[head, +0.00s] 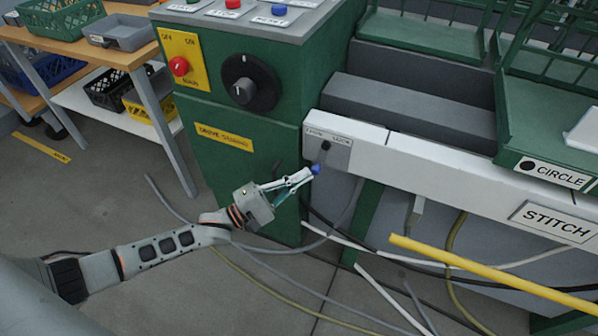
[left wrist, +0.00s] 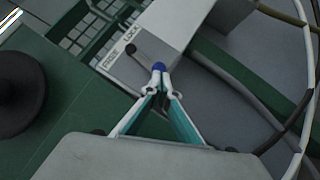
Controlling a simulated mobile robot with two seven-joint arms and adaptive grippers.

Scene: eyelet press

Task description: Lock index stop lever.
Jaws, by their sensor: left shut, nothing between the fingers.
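The index stop lever has a dark pivot (left wrist: 131,49) on a pale plate marked FREE and LOCK, and a blue knob (left wrist: 159,66) at its end. In the head view the plate (head: 340,153) sits at the left end of the white rail, and the blue knob (head: 316,169) hangs below the pivot, slightly to the left. My left gripper (head: 308,174) is shut and empty, with its tips at the knob. In the left wrist view the closed tips (left wrist: 159,76) meet right at the knob; whether they press on it I cannot tell. My right gripper is out of view.
The green control cabinet (head: 223,177) with a yellow switch plate (head: 184,60) and black dial (head: 250,83) stands left of the lever. A yellow bar (head: 480,279) juts out at lower right. Several cables hang below the rail and lie on the floor.

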